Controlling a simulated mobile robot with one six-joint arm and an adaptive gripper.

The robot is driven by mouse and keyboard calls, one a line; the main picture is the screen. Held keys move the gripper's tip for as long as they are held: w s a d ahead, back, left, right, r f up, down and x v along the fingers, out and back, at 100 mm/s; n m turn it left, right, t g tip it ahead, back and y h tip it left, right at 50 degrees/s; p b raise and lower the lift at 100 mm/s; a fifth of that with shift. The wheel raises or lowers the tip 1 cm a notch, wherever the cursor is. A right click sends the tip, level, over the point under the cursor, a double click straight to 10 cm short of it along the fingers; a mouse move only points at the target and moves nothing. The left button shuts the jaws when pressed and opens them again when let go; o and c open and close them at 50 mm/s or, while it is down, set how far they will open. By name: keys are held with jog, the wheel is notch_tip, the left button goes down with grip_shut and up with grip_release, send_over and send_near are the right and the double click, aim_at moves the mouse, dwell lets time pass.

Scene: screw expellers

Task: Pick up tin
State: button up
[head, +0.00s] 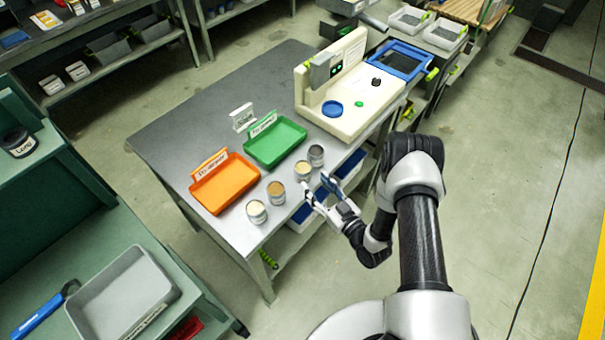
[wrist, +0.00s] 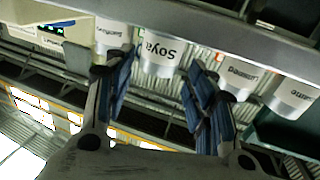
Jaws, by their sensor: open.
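Several small tins stand in a row along the front edge of the grey table. In the wrist view, which is upside down, a tin labelled Soya (wrist: 161,52) is centred between my fingers. It appears to be the pale-topped tin (head: 303,171) in the head view. A grey-topped tin (head: 316,155) stands beyond it; a tan-topped tin (head: 276,192) and a cream-topped tin (head: 256,211) stand nearer. My gripper (head: 315,184) is open just off the table edge, fingers pointing at the Soya tin. Whether the fingers touch it, I cannot tell.
An orange tray (head: 225,183) and a green tray (head: 275,140) lie behind the tins. A cream machine (head: 345,90) stands at the table's far right. Blue bins sit on the shelf below. The grey table (head: 175,130) is bare at left.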

aim_at(308, 176)
jog(key=b+x, duration=0.1)
jog(key=x, duration=0.6)
jog(key=shift+w+a+b, duration=0.3)
jog(key=shift+b, duration=0.1)
jog(key=c, duration=0.8)
jog(key=shift+o, duration=0.2)
jog(key=shift+r, duration=0.15)
